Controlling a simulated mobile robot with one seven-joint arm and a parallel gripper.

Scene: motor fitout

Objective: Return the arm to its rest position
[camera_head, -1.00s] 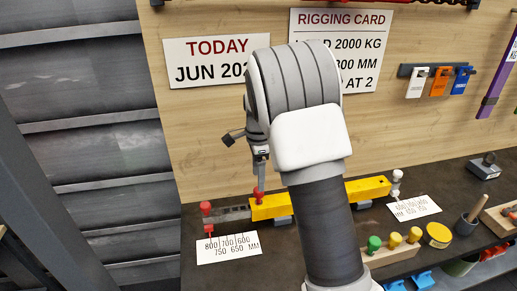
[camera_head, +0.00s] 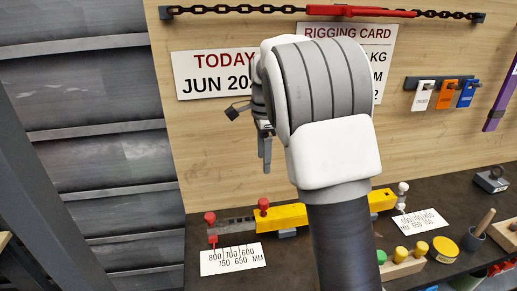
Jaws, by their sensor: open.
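My arm stands in the middle of the view, a dark sleeve rising to a bent grey and white section. My gripper (camera_head: 265,158) hangs behind its left side, fingers pointing down, seen nearly edge-on. It is open, with nothing visible between the fingers. It is apart from and above the red knob (camera_head: 263,204) on the yellow bar (camera_head: 292,214). My arm hides part of the bar and of the rigging card.
Tags (camera_head: 447,95) and a chain (camera_head: 240,10) hang on the wooden board (camera_head: 205,130) behind.

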